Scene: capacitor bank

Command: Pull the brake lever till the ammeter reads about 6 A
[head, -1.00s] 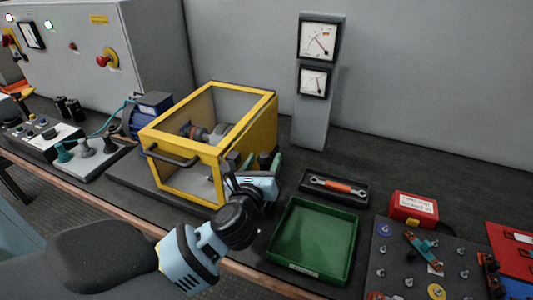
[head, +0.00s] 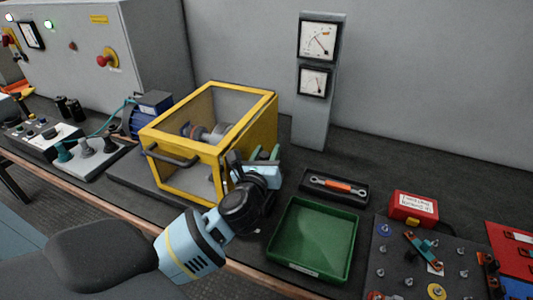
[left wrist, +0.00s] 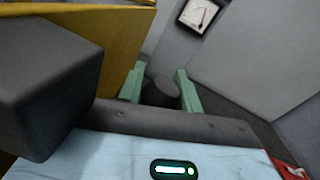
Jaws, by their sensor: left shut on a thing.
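My left gripper (head: 264,154) is at the right end of the yellow-framed guard box. Its green fingers are shut on the dark knob of the brake lever (left wrist: 162,93), which shows between them in the left wrist view. The rest of the lever is mostly hidden by the gripper and wrist. Two needle meters are on a grey post behind: a larger upper meter (head: 319,40) and a smaller lower meter (head: 314,81). Which one is the ammeter, and its figures, are too small to tell. One meter also shows in the left wrist view (left wrist: 201,14). My right gripper is out of view.
The yellow guard box (head: 180,140) with a shaft inside stands left of the gripper. Bare bench shows between the post and the red box.

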